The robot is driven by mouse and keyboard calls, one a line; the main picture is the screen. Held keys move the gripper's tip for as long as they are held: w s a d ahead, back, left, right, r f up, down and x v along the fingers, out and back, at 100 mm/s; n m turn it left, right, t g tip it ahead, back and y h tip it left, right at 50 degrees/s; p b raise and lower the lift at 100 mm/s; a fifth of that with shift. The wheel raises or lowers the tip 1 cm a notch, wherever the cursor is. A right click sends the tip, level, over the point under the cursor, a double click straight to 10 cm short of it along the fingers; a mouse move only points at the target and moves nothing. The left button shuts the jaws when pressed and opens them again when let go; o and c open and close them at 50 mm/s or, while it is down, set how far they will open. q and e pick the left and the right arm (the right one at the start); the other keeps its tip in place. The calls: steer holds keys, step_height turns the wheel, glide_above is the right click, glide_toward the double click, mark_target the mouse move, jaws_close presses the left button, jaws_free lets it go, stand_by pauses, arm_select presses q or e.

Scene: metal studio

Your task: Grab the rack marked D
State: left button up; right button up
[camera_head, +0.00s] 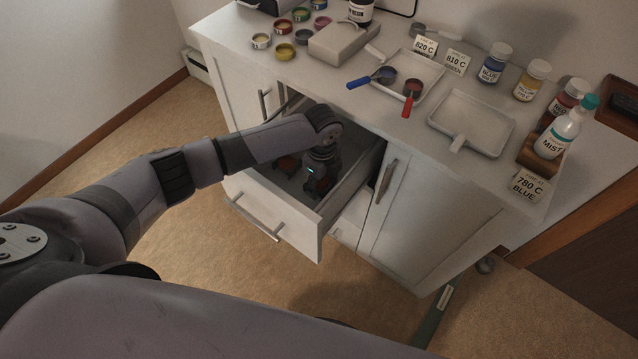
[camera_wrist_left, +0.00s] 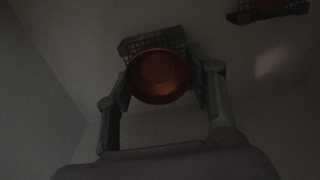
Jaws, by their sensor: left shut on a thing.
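My left gripper (camera_head: 317,186) reaches down into the open drawer (camera_head: 262,212). In the left wrist view, the left gripper (camera_wrist_left: 162,84) has its fingers on both sides of a dark grey latticed rack (camera_wrist_left: 152,41) and is shut on it. The rack carries a round copper-orange dish (camera_wrist_left: 158,76). A second dark rack (camera_wrist_left: 268,13) with an orange dish lies at the upper right, apart from the fingers. It also shows as an orange-topped thing (camera_head: 287,165) in the head view. No letter can be read on either rack. My right gripper is not in view.
The drawer's walls surround the left gripper closely. The countertop above holds a white tray (camera_head: 478,122), a grey box (camera_head: 345,40), several jars and a mist bottle (camera_head: 562,128). A cabinet door (camera_head: 425,215) stands right of the drawer. Carpet lies free at left.

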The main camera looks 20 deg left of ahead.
arm_select(q)
steer(key=c, duration=0.4)
